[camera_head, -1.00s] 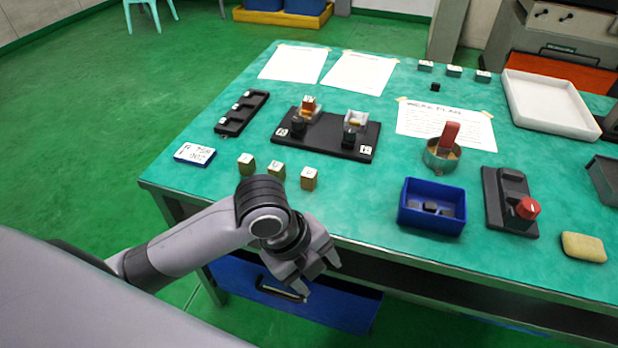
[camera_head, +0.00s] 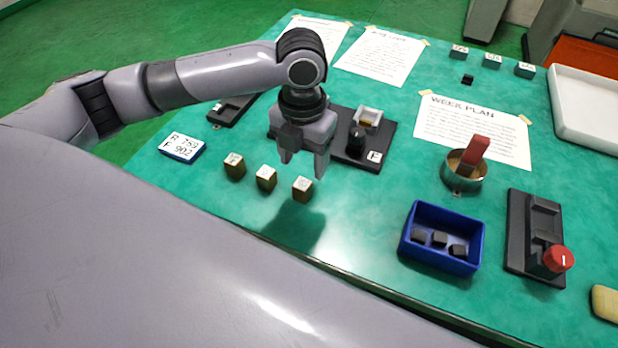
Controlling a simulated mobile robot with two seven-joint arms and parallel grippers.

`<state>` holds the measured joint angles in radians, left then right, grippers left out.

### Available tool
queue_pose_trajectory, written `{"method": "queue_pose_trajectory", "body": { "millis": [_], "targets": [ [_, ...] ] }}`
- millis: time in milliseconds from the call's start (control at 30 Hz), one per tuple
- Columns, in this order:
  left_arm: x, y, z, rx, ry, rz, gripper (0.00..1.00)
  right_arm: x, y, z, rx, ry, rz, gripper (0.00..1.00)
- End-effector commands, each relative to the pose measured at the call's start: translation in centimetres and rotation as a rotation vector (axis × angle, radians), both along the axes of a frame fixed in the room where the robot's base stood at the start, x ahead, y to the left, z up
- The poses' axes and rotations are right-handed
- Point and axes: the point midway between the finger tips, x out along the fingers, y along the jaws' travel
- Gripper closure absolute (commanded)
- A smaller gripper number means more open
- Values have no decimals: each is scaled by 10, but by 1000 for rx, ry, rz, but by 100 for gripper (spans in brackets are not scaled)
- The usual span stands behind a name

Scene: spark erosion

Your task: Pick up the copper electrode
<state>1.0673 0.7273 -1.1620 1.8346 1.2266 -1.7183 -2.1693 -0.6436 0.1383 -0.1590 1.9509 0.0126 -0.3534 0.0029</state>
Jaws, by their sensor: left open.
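Three small brass-coloured blocks with white-labelled tops stand in a row near the table's front: a left block (camera_head: 234,166), a middle block (camera_head: 266,178) and a right block (camera_head: 302,189). The labels are too small to read surely, so I cannot tell which is the copper electrode. My left gripper (camera_head: 303,165) points down, open and empty, in the air just behind the right block as seen here. It hides the left part of a black two-station fixture (camera_head: 383,135). My right gripper is out of view.
A blue-edged card (camera_head: 182,147) lies left of the blocks. To the right are a blue bin (camera_head: 445,262) with black pieces, a metal cup (camera_head: 458,180) with a red-handled item, and a black switch box (camera_head: 521,225) with a red knob. The table between blocks and bin is clear.

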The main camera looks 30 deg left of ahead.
Motion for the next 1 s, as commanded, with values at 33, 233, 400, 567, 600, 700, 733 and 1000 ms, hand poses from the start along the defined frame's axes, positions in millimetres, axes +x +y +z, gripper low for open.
{"method": "queue_pose_trajectory", "body": {
  "millis": [33, 233, 400, 567, 600, 700, 733, 1000],
  "targets": [
    [-1, 0, -7, 0, 4, 1, 38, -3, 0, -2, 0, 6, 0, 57],
    [-4, 0, -32, 0, 4, 1, 38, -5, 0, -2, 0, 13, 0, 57],
    [-5, 0, -56, 0, 1, 2, 38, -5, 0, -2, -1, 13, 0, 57],
    [-5, 0, -64, 0, 0, 0, 38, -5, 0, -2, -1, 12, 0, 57],
    [-4, 0, -64, 0, 0, 0, 38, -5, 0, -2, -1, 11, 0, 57],
    [-4, 0, -63, 0, -1, 0, 38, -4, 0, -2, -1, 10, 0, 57],
    [-4, 0, -63, 0, -1, 0, 38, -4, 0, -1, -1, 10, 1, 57],
    [-4, -1, -62, -1, -3, 1, 100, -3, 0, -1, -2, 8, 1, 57]
  ]
}}
